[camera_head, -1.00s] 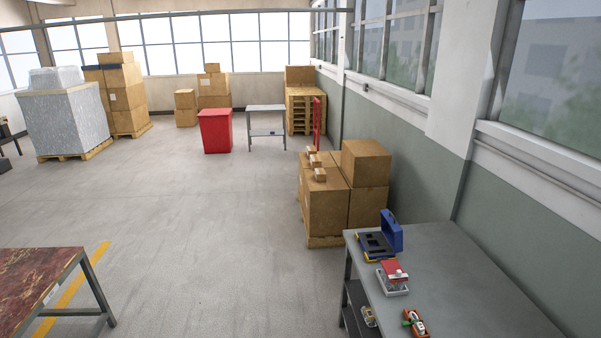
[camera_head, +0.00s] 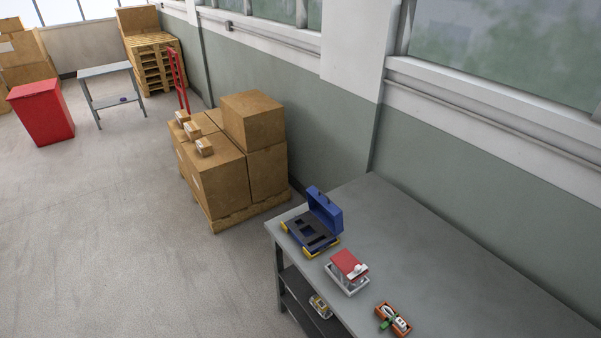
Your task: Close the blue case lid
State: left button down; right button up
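The blue case (camera_head: 311,234) stands open near the left end of the grey table (camera_head: 425,230). Its blue lid (camera_head: 325,210) stands raised on the side towards the wall. The dark tray inside the case shows cut-out shapes, and yellow latches show on the front side. Neither of my grippers is in the head view.
On the table beside the case are a white tray with a red-topped item (camera_head: 347,270) and an orange tray (camera_head: 393,320) with small items. A shelf below holds a small object (camera_head: 320,307). Stacked cartons (camera_head: 240,155) stand beyond the table. Open floor (camera_head: 110,230) lies left.

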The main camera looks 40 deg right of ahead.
aim_at(319, 204)
jog(key=i, duration=3.15)
jog(key=z, duration=3.85)
